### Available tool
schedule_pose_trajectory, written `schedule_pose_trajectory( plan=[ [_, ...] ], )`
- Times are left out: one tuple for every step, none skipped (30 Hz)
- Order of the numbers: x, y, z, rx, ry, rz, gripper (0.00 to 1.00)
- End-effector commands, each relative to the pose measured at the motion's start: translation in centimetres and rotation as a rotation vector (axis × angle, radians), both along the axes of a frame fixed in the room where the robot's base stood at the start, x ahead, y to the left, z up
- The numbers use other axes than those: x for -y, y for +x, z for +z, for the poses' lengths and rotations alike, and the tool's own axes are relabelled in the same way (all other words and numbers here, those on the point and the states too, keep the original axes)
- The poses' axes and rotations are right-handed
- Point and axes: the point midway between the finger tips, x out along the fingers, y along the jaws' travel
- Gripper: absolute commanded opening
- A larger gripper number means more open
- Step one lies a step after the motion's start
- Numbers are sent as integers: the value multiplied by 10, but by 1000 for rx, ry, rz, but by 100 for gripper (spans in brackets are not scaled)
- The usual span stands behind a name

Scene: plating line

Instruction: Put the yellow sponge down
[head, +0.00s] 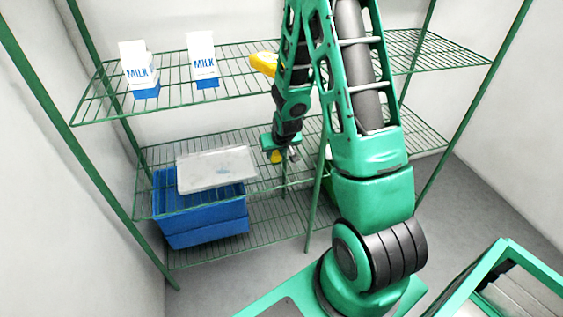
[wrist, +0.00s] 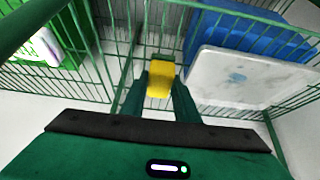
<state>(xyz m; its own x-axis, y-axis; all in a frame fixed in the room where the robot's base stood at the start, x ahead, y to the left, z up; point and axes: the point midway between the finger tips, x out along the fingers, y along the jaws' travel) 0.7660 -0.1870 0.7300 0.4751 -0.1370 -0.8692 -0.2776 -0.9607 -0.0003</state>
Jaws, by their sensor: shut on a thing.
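The yellow sponge (wrist: 160,80) is between the two fingers of my gripper (wrist: 159,92) in the wrist view. The fingers are shut on it from both sides. In the head view my gripper (head: 279,147) is small, at the level of the middle wire shelf (head: 265,148), with a bit of the yellow sponge (head: 275,157) showing below it. The sponge appears clear of the wires, but I cannot tell the exact gap to the shelf.
Two milk cartons (head: 138,65) (head: 203,55) and a yellow object (head: 263,63) are at upper-shelf height. Green posts (head: 318,190) stand close by.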

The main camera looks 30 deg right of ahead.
Motion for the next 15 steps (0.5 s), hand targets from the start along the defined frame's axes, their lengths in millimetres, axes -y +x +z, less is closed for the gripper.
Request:
schedule_pose_trajectory(
  plan=[
    [10, -1, -6, -3, 0, -5, 3],
    [15, 0, -9, -1, 0, -4, 3],
    [20, 0, -12, -1, 0, -4, 3],
    [24, 1, -15, 0, -1, -3, 3],
    [26, 1, -16, 0, -1, 0, 3],
    [29, 1, -18, 0, 0, 0, 3],
    [31, 1, -19, 0, 0, 0, 3],
    [32, 1, -20, 0, 0, 1, 3],
    [33, 1, -21, 0, 0, 2, 3],
    [34, 1, -22, -1, 0, 3, 3],
    [34, 1, -23, -1, 0, 3, 3],
    [34, 1, -25, -1, 0, 3, 3],
    [34, 1, -28, -1, 0, 3, 3],
    [34, 1, -30, -1, 0, 3, 3],
    [34, 1, -35, -2, 0, 3, 3]
  ],
)
